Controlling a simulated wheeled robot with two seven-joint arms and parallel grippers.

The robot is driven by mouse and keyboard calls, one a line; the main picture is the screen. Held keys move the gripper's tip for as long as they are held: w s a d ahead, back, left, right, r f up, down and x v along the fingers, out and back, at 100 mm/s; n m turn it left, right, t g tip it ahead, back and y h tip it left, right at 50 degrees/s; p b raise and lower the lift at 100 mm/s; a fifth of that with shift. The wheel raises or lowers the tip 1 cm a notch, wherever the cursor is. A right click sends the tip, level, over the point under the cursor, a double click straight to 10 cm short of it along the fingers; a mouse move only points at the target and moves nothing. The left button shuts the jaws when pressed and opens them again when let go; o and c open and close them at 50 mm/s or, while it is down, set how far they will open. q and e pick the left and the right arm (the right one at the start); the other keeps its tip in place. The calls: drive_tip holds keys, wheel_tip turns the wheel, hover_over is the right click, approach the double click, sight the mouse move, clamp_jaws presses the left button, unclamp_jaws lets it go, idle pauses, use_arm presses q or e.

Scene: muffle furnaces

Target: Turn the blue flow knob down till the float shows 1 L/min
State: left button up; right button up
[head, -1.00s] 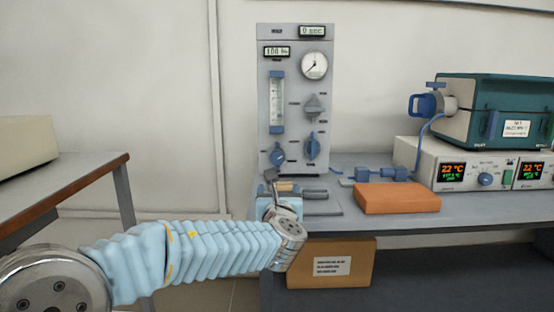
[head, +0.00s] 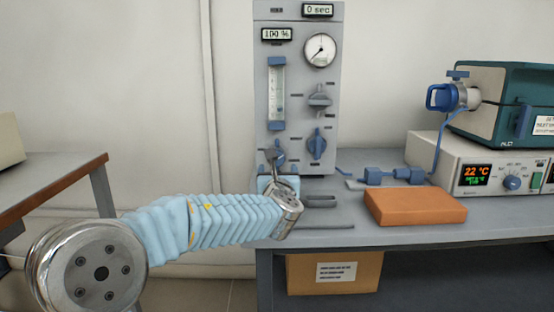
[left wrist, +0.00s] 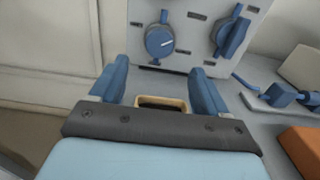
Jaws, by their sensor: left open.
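The grey gas panel (head: 341,110) stands upright on the bench. Its clear flow tube (head: 277,92) has blue end caps; the float is too small to read. Below the tube is a blue knob (head: 272,155), partly hidden by my left gripper (head: 279,170). In the left wrist view this round blue knob (left wrist: 160,41) with a white pointer line lies just beyond and between my open blue fingers (left wrist: 158,85), apart from them. A second blue knob (head: 317,143) is to its right and also shows in the left wrist view (left wrist: 231,36). My right gripper is not in view.
A grey knob (head: 319,97) and round gauge (head: 319,50) are higher on the panel. An orange block (head: 414,206), blue fittings (head: 394,175) with a hose and furnace units (head: 474,168) are to the right. A wooden-edged table (head: 58,196) stands left.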

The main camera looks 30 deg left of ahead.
use_arm(q)
drive_tip(key=p+x, duration=0.1)
drive_tip(key=x, duration=0.8)
drive_tip(key=shift+a, duration=0.1)
drive_tip(key=shift+c, duration=0.3)
drive_tip(key=c, duration=1)
drive_tip(key=shift+f+n+b, duration=0.2)
drive_tip(key=shift+n+b, duration=0.1)
drive_tip(key=shift+b, duration=0.35)
drive_tip(key=shift+r, duration=0.2)
drive_tip(key=o, duration=1.1)
drive_tip(key=shift+c, duration=0.2)
drive_tip(key=b+v, duration=0.2)
drive_tip(key=v, duration=1.2)
